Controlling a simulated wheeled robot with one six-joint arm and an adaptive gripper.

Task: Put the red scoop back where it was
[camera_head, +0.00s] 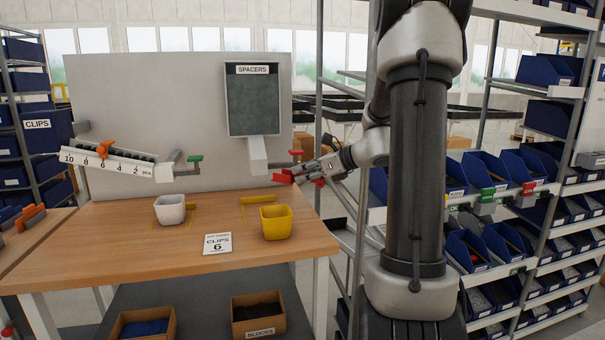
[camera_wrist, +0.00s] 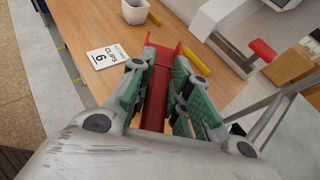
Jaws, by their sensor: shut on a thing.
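The red scoop (camera_head: 284,176) is held in my gripper (camera_head: 312,171), just above and beyond the right edge of the workbench. In the wrist view the red scoop (camera_wrist: 156,98) lies lengthwise between the green finger pads of my gripper (camera_wrist: 160,85), its head pointing away over the bench. The wooden workbench (camera_head: 120,245) carries a white cup (camera_head: 170,212) and a yellow cup (camera_head: 276,224). A card reading CLIPS 6 (camera_head: 217,243) lies in front of them. I cannot tell which place the scoop came from.
A spacers dispenser (camera_head: 253,105) is on the back panel, with a red-handled spout (camera_head: 295,153) close to my gripper. A scaled clip chute (camera_head: 105,160) is at left. Shelves of blue bins (camera_head: 485,170) stand right. Boxes (camera_head: 258,316) sit under the bench.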

